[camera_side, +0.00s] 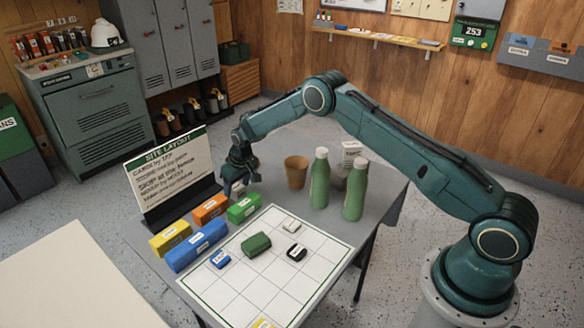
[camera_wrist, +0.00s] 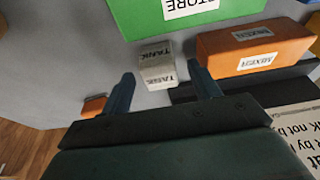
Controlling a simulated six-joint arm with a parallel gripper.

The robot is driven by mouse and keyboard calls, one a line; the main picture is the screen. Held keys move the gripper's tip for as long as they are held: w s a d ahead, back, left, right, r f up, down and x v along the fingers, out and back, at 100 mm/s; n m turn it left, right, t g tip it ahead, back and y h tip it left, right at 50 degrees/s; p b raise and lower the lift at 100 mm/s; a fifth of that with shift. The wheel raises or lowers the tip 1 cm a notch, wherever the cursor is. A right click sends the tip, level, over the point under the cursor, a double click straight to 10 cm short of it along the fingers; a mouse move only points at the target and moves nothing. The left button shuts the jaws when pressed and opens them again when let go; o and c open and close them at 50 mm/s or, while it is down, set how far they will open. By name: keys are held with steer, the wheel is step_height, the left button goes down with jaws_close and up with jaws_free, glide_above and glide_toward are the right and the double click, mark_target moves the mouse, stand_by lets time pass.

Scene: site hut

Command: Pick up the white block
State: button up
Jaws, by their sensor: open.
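In the wrist view, a pale grey-white block (camera_wrist: 157,56) labelled TANK lies on the grey table just beyond and between my fingertips. My gripper (camera_wrist: 162,78) is open, its two fingers apart, with nothing held. In the side view, my gripper (camera_side: 238,184) points down beside the sign, behind the orange and green blocks; it largely hides what is beneath it. Another small white block (camera_side: 291,226) lies on the white gridded sheet (camera_side: 325,243), well away from my gripper.
Orange (camera_side: 210,209), green (camera_side: 244,207), yellow (camera_side: 170,238) and blue (camera_side: 196,245) blocks stand near the sign (camera_side: 170,170).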

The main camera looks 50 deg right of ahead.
mark_target(237, 187)
steer(key=c, duration=1.1)
steer(key=shift+r, duration=0.15)
step_height(237, 187, up, 20)
stand_by(0.3)
stand_by(0.4)
